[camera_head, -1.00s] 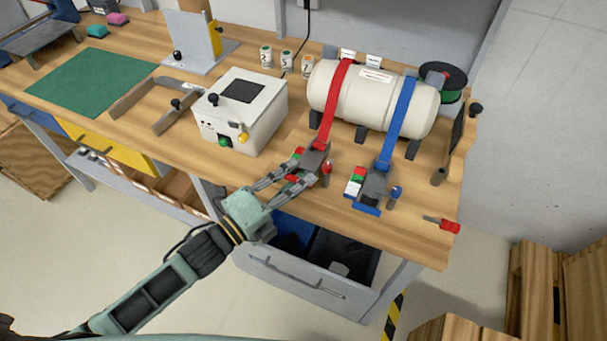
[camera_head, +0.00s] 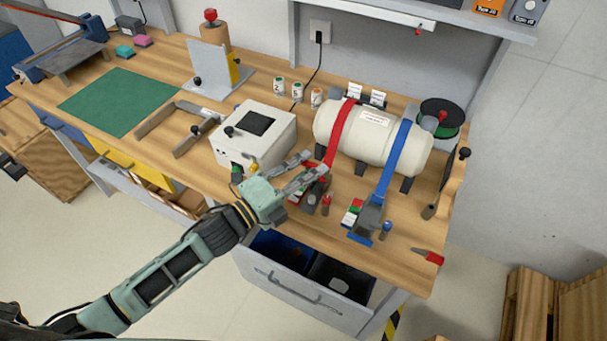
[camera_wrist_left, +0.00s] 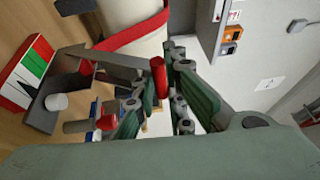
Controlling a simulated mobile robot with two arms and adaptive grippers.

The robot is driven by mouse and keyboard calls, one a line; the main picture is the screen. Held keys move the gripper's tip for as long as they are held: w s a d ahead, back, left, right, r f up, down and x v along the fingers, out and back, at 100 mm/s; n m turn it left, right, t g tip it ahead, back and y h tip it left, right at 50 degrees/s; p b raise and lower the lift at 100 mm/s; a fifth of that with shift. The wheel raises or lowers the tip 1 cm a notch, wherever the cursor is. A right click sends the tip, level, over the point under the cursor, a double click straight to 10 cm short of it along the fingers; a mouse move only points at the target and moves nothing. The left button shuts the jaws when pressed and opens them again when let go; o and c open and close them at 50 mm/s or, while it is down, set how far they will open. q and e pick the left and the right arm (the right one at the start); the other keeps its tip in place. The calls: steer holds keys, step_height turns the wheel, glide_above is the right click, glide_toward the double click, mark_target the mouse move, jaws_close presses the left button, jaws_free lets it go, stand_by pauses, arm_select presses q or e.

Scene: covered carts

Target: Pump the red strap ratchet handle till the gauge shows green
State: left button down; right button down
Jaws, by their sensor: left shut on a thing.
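The red strap (camera_head: 340,132) runs over the cream tank (camera_head: 375,140) to its grey ratchet (camera_head: 312,192) on the bench. My left gripper (camera_head: 317,164) is above the ratchet, shut on the red grip of its handle. In the left wrist view the red grip (camera_wrist_left: 158,76) shows between the fingers, and the grey handle lever (camera_wrist_left: 105,58) runs left from it, tilted up from the base. The gauge (camera_wrist_left: 28,70) has red, green and white bands; a dark pointer seems to lie near the white and lower red, but its reading is unclear. My right gripper is out of view.
A blue strap (camera_head: 395,160) with its own ratchet (camera_head: 368,215) stands to the right. A red-topped peg (camera_head: 326,204) is close beside the red ratchet. A white box (camera_head: 255,140) stands left of my gripper. An open drawer (camera_head: 300,290) is below the bench front.

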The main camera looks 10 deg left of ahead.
arm_select(q)
steer(key=shift+w+r+p, duration=0.3)
steer(key=shift+r+p, duration=0.05)
steer(key=shift+p, duration=0.05)
steer(key=shift+w+d+f+g+y+p, duration=0.15)
steer(key=shift+w+f+g+y+p, duration=0.15)
steer(key=shift+g+y+p, duration=0.35)
steer(key=shift+f+n, duration=0.15)
steer(key=shift+n, duration=0.15)
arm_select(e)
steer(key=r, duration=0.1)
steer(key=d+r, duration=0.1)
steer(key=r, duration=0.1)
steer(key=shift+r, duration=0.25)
arm_select(q)
steer(key=shift+s+f, duration=0.1)
steer(key=shift+f, duration=0.1)
steer(key=c, duration=2.1)
jaws_free()
steer(key=shift+d, duration=0.1)
steer(key=shift+r, duration=0.15)
